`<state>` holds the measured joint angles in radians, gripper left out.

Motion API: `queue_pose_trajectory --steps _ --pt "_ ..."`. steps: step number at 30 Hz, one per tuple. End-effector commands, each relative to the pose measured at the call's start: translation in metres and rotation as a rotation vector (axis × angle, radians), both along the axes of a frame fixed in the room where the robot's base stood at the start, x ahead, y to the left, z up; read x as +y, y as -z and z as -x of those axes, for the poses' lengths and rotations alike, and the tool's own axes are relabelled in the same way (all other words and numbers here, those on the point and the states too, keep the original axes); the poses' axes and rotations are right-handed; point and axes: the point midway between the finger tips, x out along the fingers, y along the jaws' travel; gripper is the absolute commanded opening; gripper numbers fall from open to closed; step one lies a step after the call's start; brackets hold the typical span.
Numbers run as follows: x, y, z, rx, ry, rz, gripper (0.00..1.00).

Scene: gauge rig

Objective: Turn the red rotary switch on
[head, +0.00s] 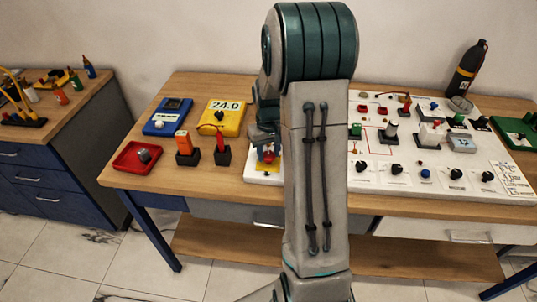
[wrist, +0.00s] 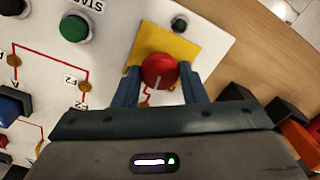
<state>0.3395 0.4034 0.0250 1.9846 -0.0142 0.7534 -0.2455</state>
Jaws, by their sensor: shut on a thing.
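The red rotary switch (wrist: 159,69) is a round red knob with a pale pointer mark, on a yellow plate (wrist: 185,48) at the corner of the white panel. My gripper (wrist: 161,78) is shut on the red knob, with one finger on each side of it. In the head view my arm hides most of the gripper. A bit of the red switch (head: 268,157) shows there below the gripper, at the panel's left end. The lower part of the yellow plate is hidden in the wrist view.
The white panel (head: 400,178) carries several other knobs and buttons, including a green button (wrist: 74,28) near the red switch. Left of it on the table stand a yellow meter (head: 228,112), a blue meter (head: 168,117) and a red tray (head: 127,160).

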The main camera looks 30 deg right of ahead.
Motion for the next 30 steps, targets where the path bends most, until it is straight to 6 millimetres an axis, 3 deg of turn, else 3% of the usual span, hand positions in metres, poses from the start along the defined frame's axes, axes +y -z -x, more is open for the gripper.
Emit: queue_pose_trajectory --steps 21,30 --pt "0.0011 0.0003 0.0003 0.002 0.663 0.000 0.15" --pt "0.0013 -0.0001 0.0002 0.002 0.848 0.000 0.15"
